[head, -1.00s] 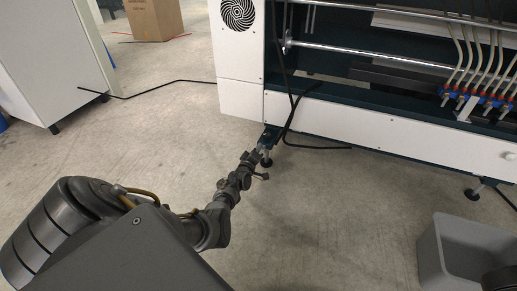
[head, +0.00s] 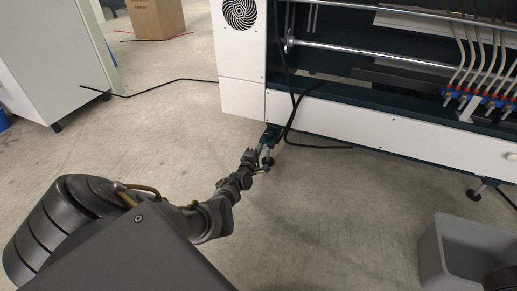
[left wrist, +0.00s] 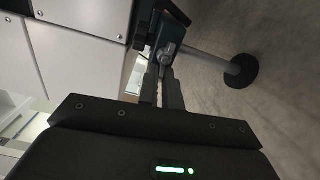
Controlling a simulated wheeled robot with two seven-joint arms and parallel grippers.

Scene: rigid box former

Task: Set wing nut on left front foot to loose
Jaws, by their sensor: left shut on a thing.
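The left front foot (head: 268,161) stands under the corner of the white and dark machine. In the left wrist view it is a grey rod with a round black pad (left wrist: 241,71). The wing nut (left wrist: 168,52) is a small grey metal piece by the dark bracket (left wrist: 173,27) at the rod's upper end. My left gripper (head: 262,150) is at this foot, and in the left wrist view its two fingers (left wrist: 163,78) are shut on the wing nut. The fingertips partly hide the nut.
A black cable (head: 318,146) hangs down and lies on the floor close to the foot. A grey bin (head: 470,245) stands at the lower right. Another foot (head: 474,193) holds up the machine further right.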

